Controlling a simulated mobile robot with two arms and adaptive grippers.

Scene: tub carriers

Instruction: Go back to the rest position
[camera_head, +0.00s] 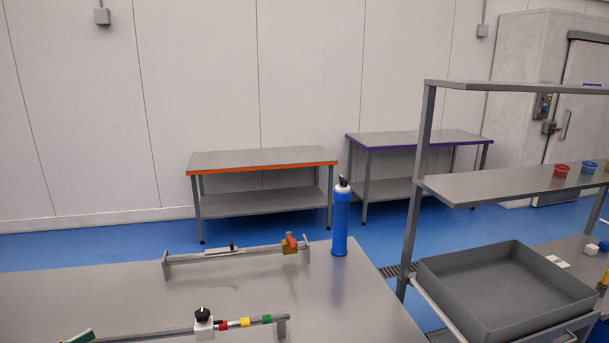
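Neither of my grippers shows in the head view, and no part of my arms can be made out. Below me, a grey metal table (340,305) fills the lower left of the view. On it stand a low metal rail (255,249) with a small brass-coloured, red-handled part at its right end and a blue bottle (340,225) with a dark top. Nearer is a bar (245,322) with red, yellow and green bands and a black knob on a white block.
A grey shelf rack (480,185) with red and blue tubs stands at the right. A deep empty grey tray (500,322) sits low on it. An orange-edged table (262,167) and a purple-edged table (420,143) stand by the wall. Blue floor (100,248) lies open between.

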